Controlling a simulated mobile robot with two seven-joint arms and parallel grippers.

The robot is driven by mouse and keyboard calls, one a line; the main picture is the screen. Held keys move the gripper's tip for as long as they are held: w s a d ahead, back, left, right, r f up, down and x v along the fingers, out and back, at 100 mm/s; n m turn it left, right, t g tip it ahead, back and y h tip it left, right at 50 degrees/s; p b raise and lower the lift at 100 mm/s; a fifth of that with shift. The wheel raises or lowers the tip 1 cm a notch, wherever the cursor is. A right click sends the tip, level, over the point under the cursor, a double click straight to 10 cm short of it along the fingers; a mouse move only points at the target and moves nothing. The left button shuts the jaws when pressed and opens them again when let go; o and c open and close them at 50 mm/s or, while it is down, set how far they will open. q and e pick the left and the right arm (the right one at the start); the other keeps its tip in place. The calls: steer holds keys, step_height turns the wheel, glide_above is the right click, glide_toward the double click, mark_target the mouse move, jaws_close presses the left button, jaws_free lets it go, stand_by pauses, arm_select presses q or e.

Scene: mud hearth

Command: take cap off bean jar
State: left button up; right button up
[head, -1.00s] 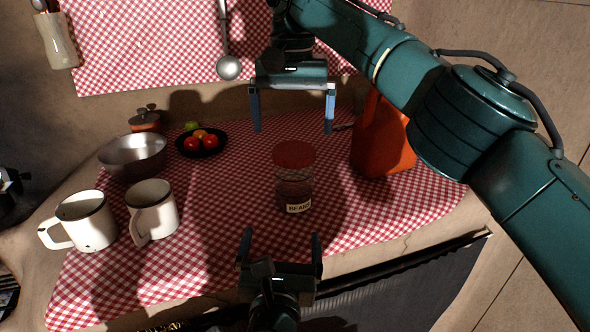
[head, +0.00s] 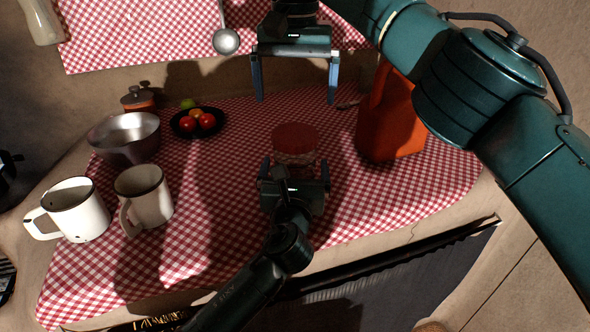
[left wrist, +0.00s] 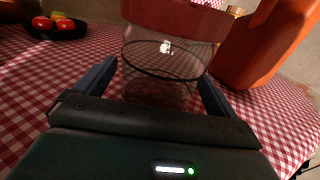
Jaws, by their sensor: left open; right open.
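The bean jar is a clear glass jar with a wide red cap (head: 295,139), standing upright on the checked cloth in the head view. My left gripper (head: 294,166) is low in front of it and hides most of the glass and the label. In the left wrist view the jar's glass (left wrist: 160,72) stands between the two open fingers, below the red cap (left wrist: 172,18). I cannot tell whether the fingers touch the glass. My right gripper (head: 296,98) is open and empty, pointing down above and behind the cap.
An orange jug (head: 392,125) stands close to the right of the jar. At left are two white mugs (head: 82,210), a metal bowl (head: 124,135) and a black plate (head: 188,133) with tomatoes. A ladle (head: 226,41) hangs behind. Cloth left of the jar is clear.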

arm_select(q)
steer(key=shift+w, duration=1)
